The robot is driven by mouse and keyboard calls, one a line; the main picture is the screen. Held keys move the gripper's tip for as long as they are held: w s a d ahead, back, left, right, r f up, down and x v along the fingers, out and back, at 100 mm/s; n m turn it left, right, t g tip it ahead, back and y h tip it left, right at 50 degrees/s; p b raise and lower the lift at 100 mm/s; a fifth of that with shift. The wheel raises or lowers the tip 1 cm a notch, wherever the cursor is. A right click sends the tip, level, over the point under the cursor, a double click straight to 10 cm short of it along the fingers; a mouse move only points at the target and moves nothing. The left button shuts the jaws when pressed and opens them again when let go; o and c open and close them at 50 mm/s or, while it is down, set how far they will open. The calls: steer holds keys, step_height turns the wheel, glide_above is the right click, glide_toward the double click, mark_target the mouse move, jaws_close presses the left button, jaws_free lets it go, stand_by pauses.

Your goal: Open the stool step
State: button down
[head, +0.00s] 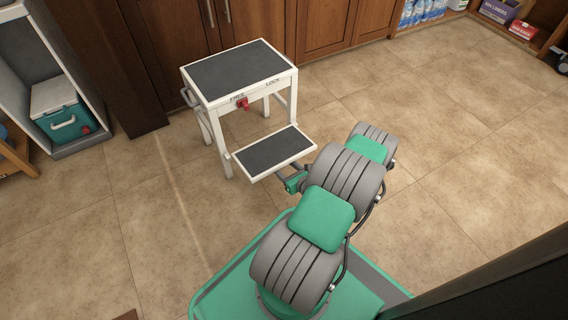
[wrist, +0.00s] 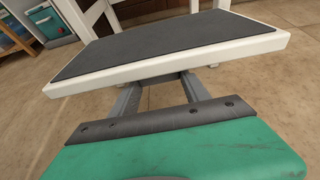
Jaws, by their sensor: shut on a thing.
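The stool (head: 238,72) is white with a dark grey top and stands against the wooden cabinets. Its step (head: 273,152), a white-rimmed board with a dark pad, sits out in front, lower than the top, and looks about level. A red knob (head: 243,104) on the stool's front is by the word FREE, with LOCK to its right. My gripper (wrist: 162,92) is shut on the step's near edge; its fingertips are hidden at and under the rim. In the wrist view the step (wrist: 165,50) fills the upper middle. In the head view my arm hides part of the gripper.
A shelf unit with a teal cooler (head: 62,115) stands at the left. Wooden cabinets (head: 345,28) run behind the stool. Water bottles (head: 425,10) and boxes sit on shelves at the top right. The tiled floor (head: 460,150) is clear to the right.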

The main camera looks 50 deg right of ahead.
steer(key=shift+w+f, duration=0.1)
steer(key=shift+f, duration=1.95)
steer(key=c, duration=0.5)
jaws_free()
steer(key=shift+w, duration=0.1)
steer(key=shift+r, duration=0.1)
steer(key=shift+r, duration=0.1)
